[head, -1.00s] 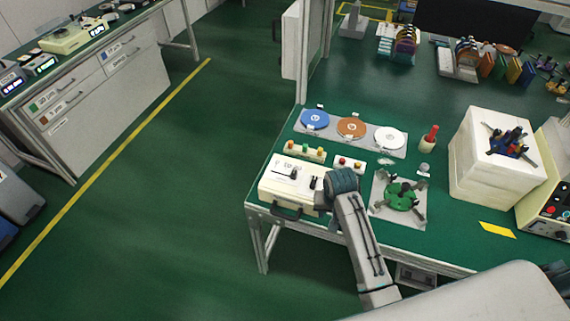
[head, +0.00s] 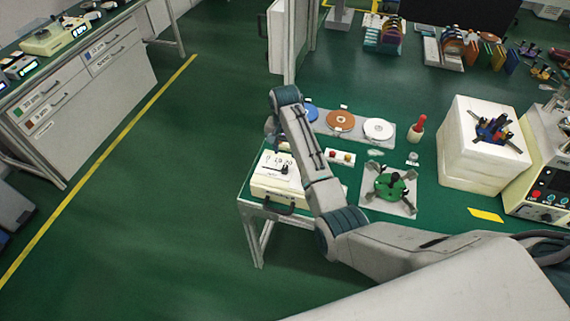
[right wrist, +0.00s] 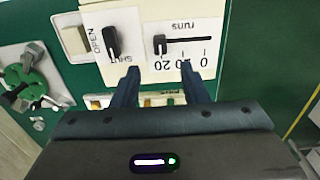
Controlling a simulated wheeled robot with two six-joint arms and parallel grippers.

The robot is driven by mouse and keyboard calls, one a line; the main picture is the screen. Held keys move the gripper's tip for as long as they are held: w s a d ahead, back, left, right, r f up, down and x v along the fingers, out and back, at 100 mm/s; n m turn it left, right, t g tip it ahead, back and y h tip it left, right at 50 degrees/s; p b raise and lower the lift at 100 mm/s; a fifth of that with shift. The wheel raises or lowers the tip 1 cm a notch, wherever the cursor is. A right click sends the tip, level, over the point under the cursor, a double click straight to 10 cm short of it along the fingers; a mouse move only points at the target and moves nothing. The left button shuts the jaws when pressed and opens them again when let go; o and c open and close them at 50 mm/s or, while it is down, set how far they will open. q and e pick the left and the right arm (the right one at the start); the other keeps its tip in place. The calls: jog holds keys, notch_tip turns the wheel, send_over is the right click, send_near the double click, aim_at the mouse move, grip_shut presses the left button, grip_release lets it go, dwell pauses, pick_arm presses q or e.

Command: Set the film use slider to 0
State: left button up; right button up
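The slider is a black knob (right wrist: 160,43) on a dark slot, marked "runs", on a cream panel (right wrist: 222,28). The knob sits at the slot's left end in the right wrist view, away from the 0 at the right end. In the head view the slider knob (head: 284,169) shows on top of the cream box (head: 258,188). My right gripper (right wrist: 160,76) is open and empty, its two dark blue fingers apart. It is above the box, and parts of the scale are hidden by a finger. In the head view its fingertips are mostly hidden. My left gripper is not in view.
A black OPEN/SHUT rotary knob (right wrist: 112,42) is close beside the slider. A green fixture (head: 390,186) stands right of the box, and coloured discs (head: 340,121) lie behind it. A white block (head: 468,150) stands further right. Floor left of the bench is clear.

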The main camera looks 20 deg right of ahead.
aim_at(285, 167)
notch_tip(285, 167, down, 7)
jog(key=shift+f+p, duration=0.2)
jog(key=shift+p, duration=0.65)
jog(key=shift+f, duration=0.6)
grip_shut()
